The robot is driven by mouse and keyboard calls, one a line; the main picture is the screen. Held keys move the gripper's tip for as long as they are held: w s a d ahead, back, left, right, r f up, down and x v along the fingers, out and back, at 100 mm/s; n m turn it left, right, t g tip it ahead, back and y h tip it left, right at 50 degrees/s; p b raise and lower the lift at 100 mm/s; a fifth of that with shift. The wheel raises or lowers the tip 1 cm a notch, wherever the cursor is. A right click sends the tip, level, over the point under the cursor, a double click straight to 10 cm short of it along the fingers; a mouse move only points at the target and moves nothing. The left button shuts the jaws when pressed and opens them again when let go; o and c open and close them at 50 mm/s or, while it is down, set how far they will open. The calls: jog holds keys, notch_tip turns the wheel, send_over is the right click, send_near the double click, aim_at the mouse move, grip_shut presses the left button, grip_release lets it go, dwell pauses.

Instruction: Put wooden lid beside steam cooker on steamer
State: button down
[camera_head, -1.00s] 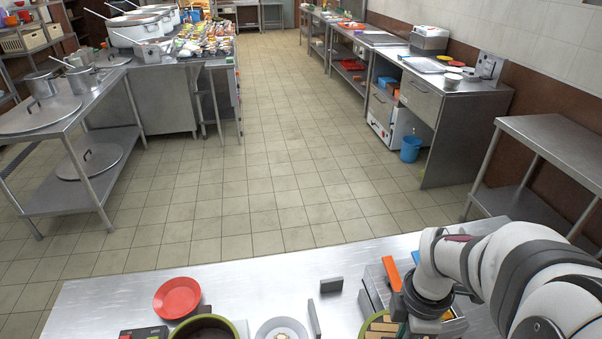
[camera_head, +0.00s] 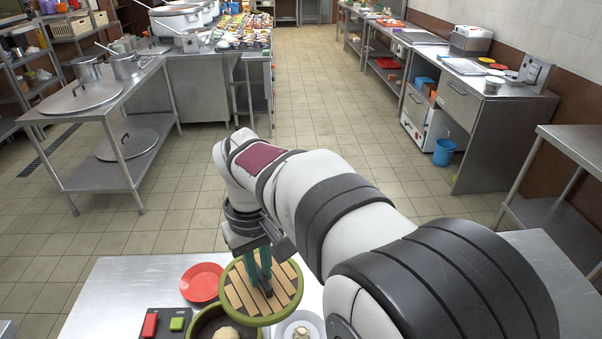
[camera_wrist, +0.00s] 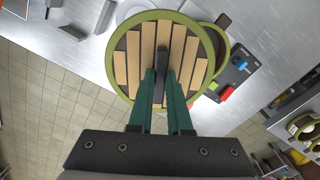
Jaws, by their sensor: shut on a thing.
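The wooden lid (camera_head: 240,291) is round, with light slats and a green rim. My gripper (camera_head: 262,284) is shut on the lid's dark handle and holds it tilted above the table. In the wrist view the lid (camera_wrist: 133,62) fills the upper middle, with the green fingers (camera_wrist: 163,97) on its handle. The steamer (camera_head: 203,326) is a round green-rimmed pot at the bottom edge, with a pale bun (camera_head: 226,334) inside. The lid is above and partly over the steamer's right back side. In the wrist view the steamer's rim (camera_wrist: 222,38) shows behind the lid.
A red plate (camera_head: 201,282) lies left of the lid. The table's left part (camera_head: 125,285) is clear.

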jog(key=s+a+f+n, duration=0.3)
jog(key=a+f, duration=0.1)
jog(key=a, duration=0.5)
jog(key=shift+d+f, duration=0.15)
jog(key=shift+f, duration=1.4)
jog(key=shift+d+f, duration=0.1)
jog(key=shift+f, duration=1.45)
jog(key=shift+f, duration=0.6)
jog(key=c, duration=0.8)
grip_release()
jog(key=shift+r, duration=0.1)
notch_tip(320, 180, up, 16)
jog(key=shift+f, duration=0.15)
